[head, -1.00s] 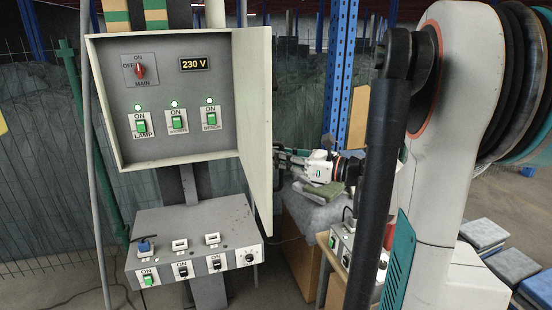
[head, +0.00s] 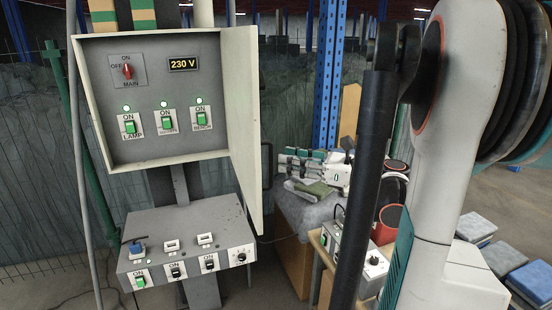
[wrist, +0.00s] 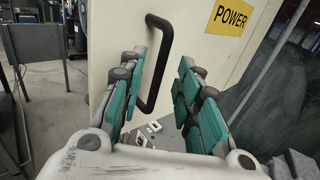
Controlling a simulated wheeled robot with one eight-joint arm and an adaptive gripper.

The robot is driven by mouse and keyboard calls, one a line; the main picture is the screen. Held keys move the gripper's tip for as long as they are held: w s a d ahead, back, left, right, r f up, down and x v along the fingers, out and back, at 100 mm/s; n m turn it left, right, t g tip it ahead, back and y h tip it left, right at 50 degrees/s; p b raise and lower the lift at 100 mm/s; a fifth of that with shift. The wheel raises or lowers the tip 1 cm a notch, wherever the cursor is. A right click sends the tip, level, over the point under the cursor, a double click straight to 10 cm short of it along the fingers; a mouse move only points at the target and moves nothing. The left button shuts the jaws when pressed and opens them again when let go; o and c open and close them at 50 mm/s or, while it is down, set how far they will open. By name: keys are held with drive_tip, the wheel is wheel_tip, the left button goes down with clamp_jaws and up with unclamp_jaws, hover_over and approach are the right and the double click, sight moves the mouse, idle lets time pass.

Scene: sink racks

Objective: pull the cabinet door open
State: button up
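The grey cabinet (head: 150,158) has its cream door (head: 241,130) swung wide open on its right side, baring the switches inside. The door's dark bar handle (head: 267,166) stands out from its outer face. In the wrist view the handle (wrist: 158,92) lies ahead between the fingers, beside a yellow POWER label (wrist: 231,15). My gripper (head: 285,161) is to the right of the handle, with a small gap seen in the head view. In the wrist view my gripper (wrist: 160,66) has its teal fingers spread and holds nothing.
A grey switch box (head: 185,238) sits below the cabinet. Stacked pads (head: 530,280) lie on the floor at far right. A wire fence (head: 40,190) stands at left.

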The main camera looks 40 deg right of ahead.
drive_tip(key=v, duration=0.5)
drive_tip(key=shift+s+d, duration=0.1)
drive_tip(key=shift+s, duration=0.05)
idle(0.3)
